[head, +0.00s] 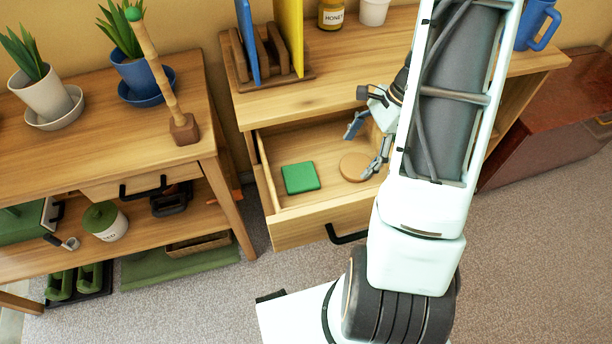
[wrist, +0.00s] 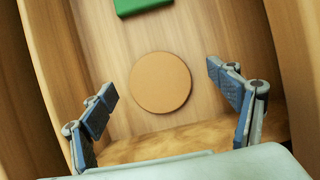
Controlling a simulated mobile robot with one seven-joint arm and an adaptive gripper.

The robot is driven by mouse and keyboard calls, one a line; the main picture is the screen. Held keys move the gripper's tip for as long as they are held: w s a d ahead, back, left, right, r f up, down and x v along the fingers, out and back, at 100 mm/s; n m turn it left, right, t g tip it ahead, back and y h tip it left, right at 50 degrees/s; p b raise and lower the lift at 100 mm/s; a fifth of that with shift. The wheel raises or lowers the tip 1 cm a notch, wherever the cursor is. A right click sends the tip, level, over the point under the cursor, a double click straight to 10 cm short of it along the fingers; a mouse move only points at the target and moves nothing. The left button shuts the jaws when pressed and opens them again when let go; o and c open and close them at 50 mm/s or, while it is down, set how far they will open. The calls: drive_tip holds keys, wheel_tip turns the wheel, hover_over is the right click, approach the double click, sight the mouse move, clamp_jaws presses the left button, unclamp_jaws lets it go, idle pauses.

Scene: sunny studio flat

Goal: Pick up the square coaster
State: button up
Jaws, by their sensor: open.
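The square coaster (head: 300,178) is green and lies flat in the open drawer, left of a round tan coaster (head: 354,167). In the wrist view the green square coaster (wrist: 142,6) shows only in part at the top edge. The round coaster (wrist: 160,82) lies in the middle of that view, ahead of the fingers. My gripper (head: 366,148) is open and empty over the right part of the drawer, nearer the round coaster than the square one. Its two blue-padded fingers also show in the wrist view (wrist: 166,105), spread wide apart.
The drawer (head: 262,184) has raised walls around both coasters; its floor left of the round coaster is otherwise bare. Above it, the cabinet top holds a rack (head: 236,76) with upright boards, a honey jar (head: 331,14) and a blue mug (head: 536,24). A plant table (head: 60,117) stands at left.

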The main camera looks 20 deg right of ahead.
approach(307, 174)
drive_tip(key=f, duration=0.4)
drive_tip(key=shift+d+f+b, duration=0.25)
drive_tip(key=shift+f+b, duration=0.05)
drive_tip(key=shift+b, duration=0.05)
drive_tip(key=a, duration=0.2)
drive_tip(key=shift+a, duration=0.35)
drive_tip(key=b+x, duration=0.1)
drive_tip(key=x, duration=0.2)
drive_tip(key=shift+d, duration=0.1)
drive_tip(key=c, duration=1.2)
